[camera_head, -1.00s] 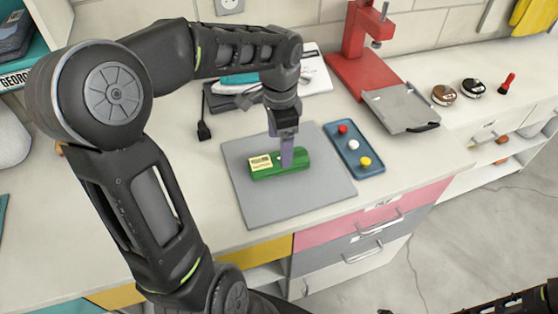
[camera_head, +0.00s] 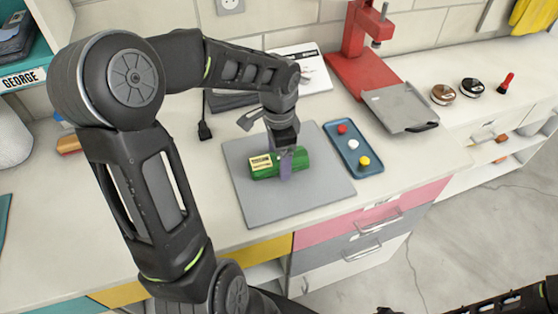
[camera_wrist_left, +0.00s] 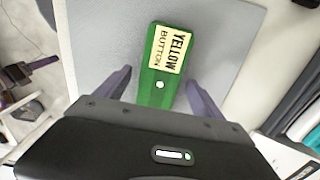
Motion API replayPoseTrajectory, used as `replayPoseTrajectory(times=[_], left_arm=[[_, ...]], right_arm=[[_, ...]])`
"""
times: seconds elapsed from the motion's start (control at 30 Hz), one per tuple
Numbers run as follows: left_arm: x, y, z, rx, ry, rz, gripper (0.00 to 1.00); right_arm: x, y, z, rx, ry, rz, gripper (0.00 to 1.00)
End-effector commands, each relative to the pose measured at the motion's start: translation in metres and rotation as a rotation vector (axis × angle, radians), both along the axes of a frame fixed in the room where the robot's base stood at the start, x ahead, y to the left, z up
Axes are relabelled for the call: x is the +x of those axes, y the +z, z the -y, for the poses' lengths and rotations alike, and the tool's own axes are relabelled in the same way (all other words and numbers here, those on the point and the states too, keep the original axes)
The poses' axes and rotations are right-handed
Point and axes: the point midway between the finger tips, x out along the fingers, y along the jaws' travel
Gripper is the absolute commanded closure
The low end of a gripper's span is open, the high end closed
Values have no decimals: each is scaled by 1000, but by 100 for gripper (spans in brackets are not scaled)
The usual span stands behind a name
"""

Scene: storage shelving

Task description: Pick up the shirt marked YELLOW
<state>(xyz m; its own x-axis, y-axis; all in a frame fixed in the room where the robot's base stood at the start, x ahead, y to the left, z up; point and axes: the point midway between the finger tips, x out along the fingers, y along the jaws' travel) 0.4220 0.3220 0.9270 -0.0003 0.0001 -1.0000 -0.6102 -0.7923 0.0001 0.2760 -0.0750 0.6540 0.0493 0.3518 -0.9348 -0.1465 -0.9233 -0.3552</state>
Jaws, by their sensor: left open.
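The green shirt-like item (camera_head: 302,160) lies on the grey mat (camera_head: 250,207). Its pale label reads YELLOW BUTTON in the left wrist view, where the green body (camera_wrist_left: 154,92) carries a small white dot. My left gripper (camera_head: 286,165) is over it from above, fingers pointing down. In the left wrist view my left gripper (camera_wrist_left: 158,80) is open, one finger on each side of the green item, with a gap visible on each side. My right arm shows only in part at the lower right of the head view; its jaws are unclear.
A blue tray (camera_head: 368,168) with red, white and yellow buttons lies just right of the mat. A red press (camera_head: 362,65) with a grey plate (camera_head: 400,107) stands behind. Two round tins and a red brush lie further right. The counter's front edge is close below the mat.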

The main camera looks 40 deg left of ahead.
Motion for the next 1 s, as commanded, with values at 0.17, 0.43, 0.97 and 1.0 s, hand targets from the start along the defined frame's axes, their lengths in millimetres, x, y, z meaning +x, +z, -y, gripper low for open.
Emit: replayPoseTrajectory(times=[0.17,0.43,0.97,1.0], left_arm=[[0,0,0,0,0,0,22],[0,0,0,0,0,0,32],[0,0,0,0,0,0,76],[0,0,0,0,0,0,79]], right_arm=[[0,0,0,0,0,0,64],[0,0,0,0,0,0,64],[0,0,0,0,0,0,64],[0,0,0,0,0,0,64]])
